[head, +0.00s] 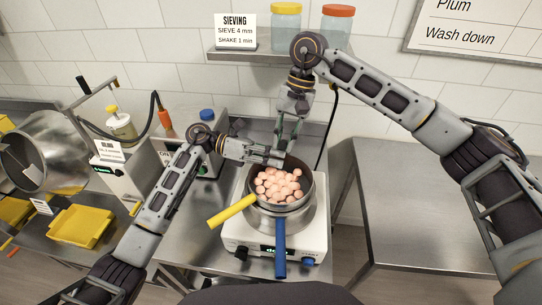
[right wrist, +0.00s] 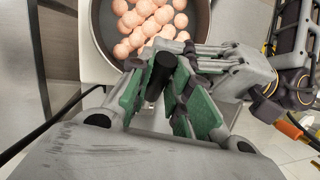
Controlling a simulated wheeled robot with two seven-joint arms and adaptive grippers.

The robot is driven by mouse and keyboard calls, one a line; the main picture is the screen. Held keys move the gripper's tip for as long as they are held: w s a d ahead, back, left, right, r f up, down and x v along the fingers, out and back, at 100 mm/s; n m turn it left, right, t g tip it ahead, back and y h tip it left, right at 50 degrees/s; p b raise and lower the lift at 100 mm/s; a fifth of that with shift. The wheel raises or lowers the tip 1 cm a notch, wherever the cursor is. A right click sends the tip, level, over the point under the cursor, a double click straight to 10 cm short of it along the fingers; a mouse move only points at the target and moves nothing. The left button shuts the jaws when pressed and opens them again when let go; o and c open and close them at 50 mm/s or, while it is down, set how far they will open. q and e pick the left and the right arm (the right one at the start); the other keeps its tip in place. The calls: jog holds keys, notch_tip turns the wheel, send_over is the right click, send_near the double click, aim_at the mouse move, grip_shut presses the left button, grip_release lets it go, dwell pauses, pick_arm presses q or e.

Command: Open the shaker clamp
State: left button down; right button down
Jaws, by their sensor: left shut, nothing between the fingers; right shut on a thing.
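The shaker (head: 275,248) is a white box with a small display and knobs. A metal sieve pan (head: 309,190) full of pink gummies stands on it; the pan also shows in the right wrist view (right wrist: 98,28). My right gripper (head: 288,143) reaches down at the pan's back rim. In the right wrist view its green-padded fingers (right wrist: 168,92) are shut on a black cylindrical grip (right wrist: 160,70), probably part of the clamp. The rest of the clamp is hidden. My left gripper (head: 278,158) is shut and empty, beside the right fingers.
A yellow handle (head: 233,211) and a blue handle (head: 280,248) stick out from the pans toward the front. A shelf (head: 240,56) with jars is above. A yellow tray (head: 80,227) and a metal drum (head: 38,150) are at left. The right bench (head: 400,200) is clear.

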pick_arm(q)
jog(key=shift+r, duration=0.1)
jog(key=shift+w+r+n, duration=0.3)
jog(key=shift+w+r, duration=0.1)
jog(key=shift+r, duration=0.25)
pick_arm(e)
jog(key=shift+f, duration=0.1)
jog(key=shift+s, duration=0.1)
pick_arm(q)
jog(key=shift+r, duration=0.1)
pick_arm(e)
jog(key=c, duration=1.3)
grip_release()
jog(key=shift+f, duration=0.1)
pick_arm(q)
jog(key=shift+f, duration=0.2)
pick_arm(e)
jog(key=shift+v, duration=0.9)
pick_arm(q)
jog(key=shift+f, duration=0.1)
pick_arm(e)
jog(key=v, duration=0.6)
jog(key=shift+d, duration=0.1)
